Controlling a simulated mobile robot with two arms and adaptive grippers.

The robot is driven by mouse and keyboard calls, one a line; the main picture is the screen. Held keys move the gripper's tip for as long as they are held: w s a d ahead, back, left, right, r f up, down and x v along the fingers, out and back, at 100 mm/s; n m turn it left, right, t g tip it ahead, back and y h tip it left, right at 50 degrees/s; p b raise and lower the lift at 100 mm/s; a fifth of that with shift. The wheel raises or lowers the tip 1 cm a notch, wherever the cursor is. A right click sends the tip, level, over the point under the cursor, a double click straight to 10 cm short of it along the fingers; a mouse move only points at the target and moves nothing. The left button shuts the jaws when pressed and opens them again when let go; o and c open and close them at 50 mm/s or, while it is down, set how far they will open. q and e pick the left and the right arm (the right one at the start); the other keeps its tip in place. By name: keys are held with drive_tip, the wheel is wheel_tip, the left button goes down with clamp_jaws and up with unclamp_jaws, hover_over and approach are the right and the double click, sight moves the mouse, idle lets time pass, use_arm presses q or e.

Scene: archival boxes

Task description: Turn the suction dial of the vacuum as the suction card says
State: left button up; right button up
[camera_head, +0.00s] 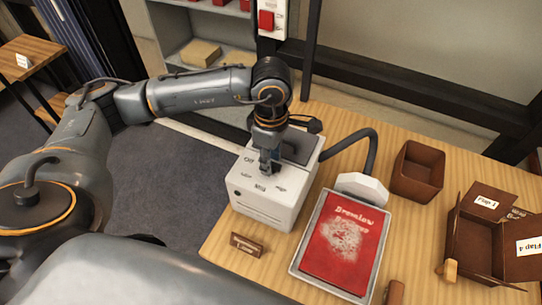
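The vacuum (268,205) is a white box with slots in its front, standing on the left part of the wooden table. Small dark labels sit on its top, one near the front edge looking like "Mid". My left gripper (268,167) points down onto the top of the vacuum, among these labels. The dial is hidden under the gripper, and I cannot tell whether the fingers are closed on it. A dark hose (358,139) runs from the vacuum to a white nozzle (361,187). No readable suction card shows. My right gripper is out of view.
A red book (342,244) with a whitish dusty patch lies on a grey tray (304,240). A small brown holder (247,245) stands before the vacuum. A brown open box (417,172) and a flapped box (478,246) stand right. Shelves (213,30) stand behind.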

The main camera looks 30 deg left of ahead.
use_arm(q)
clamp_jaws()
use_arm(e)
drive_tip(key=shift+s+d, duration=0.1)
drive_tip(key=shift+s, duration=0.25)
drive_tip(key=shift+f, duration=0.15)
use_arm(q)
drive_tip(key=shift+f+n+b, duration=0.15)
drive_tip(key=shift+n+b, duration=0.45)
drive_tip(key=shift+b, duration=0.25)
drive_tip(key=shift+n+b, duration=1.1)
drive_tip(key=shift+b, duration=0.1)
drive_tip(key=shift+n+b, duration=1.05)
drive_tip(key=shift+n, duration=0.15)
drive_tip(key=shift+n+b, duration=0.95)
drive_tip(key=shift+n, duration=0.55)
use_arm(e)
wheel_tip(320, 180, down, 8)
use_arm(q)
drive_tip(key=shift+r, duration=0.2)
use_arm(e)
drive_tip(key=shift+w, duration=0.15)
